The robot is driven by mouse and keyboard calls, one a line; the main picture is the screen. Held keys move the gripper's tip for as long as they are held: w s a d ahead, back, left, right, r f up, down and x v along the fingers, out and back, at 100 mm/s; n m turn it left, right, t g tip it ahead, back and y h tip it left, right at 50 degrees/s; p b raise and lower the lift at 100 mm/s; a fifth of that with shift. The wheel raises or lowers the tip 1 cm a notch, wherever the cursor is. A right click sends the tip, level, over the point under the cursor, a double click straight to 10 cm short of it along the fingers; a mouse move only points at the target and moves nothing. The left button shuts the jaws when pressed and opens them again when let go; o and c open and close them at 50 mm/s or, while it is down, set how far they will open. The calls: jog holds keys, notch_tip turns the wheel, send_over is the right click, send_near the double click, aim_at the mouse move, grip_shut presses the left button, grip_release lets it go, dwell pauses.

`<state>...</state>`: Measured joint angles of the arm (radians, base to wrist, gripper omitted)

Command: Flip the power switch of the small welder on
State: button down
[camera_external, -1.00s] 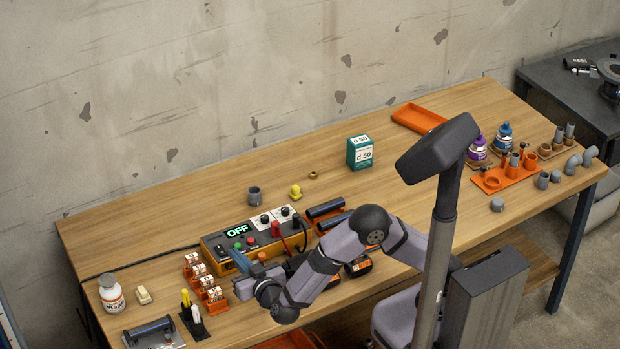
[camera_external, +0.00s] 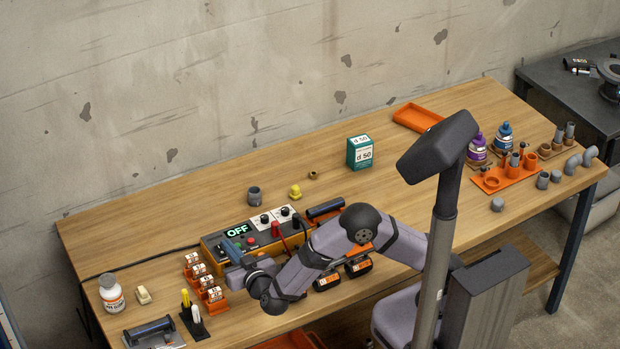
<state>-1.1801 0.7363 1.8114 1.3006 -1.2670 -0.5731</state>
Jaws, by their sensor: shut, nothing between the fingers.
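The small welder (camera_external: 208,245) is a yellow-orange box with a dark control panel, standing on the bench left of centre. Its lit display (camera_external: 237,230) reads OFF. Knobs on white plates, a red post and small coloured buttons show on the panel. I cannot tell which part is the power switch; it may be behind my gripper. My gripper (camera_external: 231,251) has blue fingers, shut and empty, at the front left of the panel just below the display. I cannot tell whether the fingertips touch the panel. My wrist hides part of the welder's front.
Orange holders with white-labelled items (camera_external: 207,284) stand just left of my wrist. Pens in a black stand (camera_external: 193,315) are in front of them. Dark cylinders (camera_external: 325,208) lie right of the welder, and orange-black blocks (camera_external: 358,267) sit below my arm. The bench behind the welder is mostly clear.

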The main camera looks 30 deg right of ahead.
aim_at(223, 254)
jog(key=w, duration=0.5)
jog(key=shift+f+p, duration=0.25)
jog(key=shift+p, duration=0.1)
notch_tip(223, 254, down, 2)
jog(key=shift+f, duration=0.15)
jog(key=shift+w+f, duration=0.1)
jog(key=shift+f, duration=0.75)
jog(key=shift+r+p, duration=0.1)
jog(key=shift+p, duration=0.3)
jog(key=shift+w+g+p, duration=0.15)
jog(key=shift+g+p, duration=0.15)
jog(key=shift+p, duration=0.2)
jog(key=shift+f, duration=0.25)
jog(key=shift+r, duration=0.1)
